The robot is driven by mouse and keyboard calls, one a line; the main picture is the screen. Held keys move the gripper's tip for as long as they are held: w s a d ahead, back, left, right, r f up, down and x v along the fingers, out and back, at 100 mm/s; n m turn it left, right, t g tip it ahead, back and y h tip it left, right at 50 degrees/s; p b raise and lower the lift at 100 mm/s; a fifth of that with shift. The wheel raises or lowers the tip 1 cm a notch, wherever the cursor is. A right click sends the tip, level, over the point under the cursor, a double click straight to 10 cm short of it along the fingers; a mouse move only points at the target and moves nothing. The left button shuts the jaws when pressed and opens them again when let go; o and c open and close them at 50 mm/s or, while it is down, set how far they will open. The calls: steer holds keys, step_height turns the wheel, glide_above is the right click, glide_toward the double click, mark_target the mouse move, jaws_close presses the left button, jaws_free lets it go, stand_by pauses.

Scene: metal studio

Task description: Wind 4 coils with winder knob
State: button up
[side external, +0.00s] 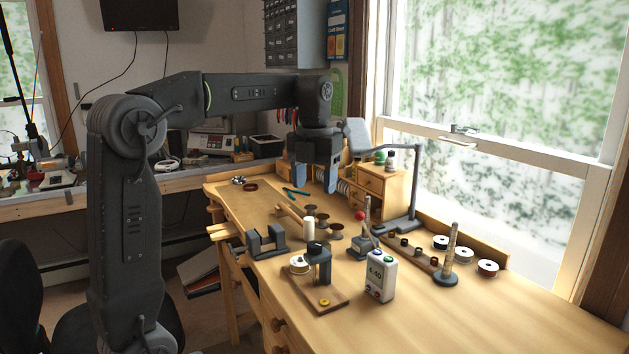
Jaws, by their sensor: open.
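My gripper (316,180) hangs from the arm above the back part of the wooden bench, with its blue-grey fingers apart and nothing between them. A small dark device with a red ball knob (360,215) stands near the middle of the bench, in front of and to the right of my gripper. Another dark device (320,262) with a black top stands on a wooden board (330,301). I cannot tell for certain which is the winder. Several small dark and copper-coloured ring pieces (404,241) sit in a row at the right; they may be coils.
White-topped spools (488,267) line the right edge beside an upright rod on a base (446,279). A lamp (415,185) and drawer cabinet (382,190) stand behind. A grey cradle (266,241) is at the left. The front right is clear.

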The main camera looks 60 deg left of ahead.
mark_target(315, 244)
step_height(315, 244, down, 14)
steer(key=m, duration=2.8)
steer(key=shift+m, duration=0.4)
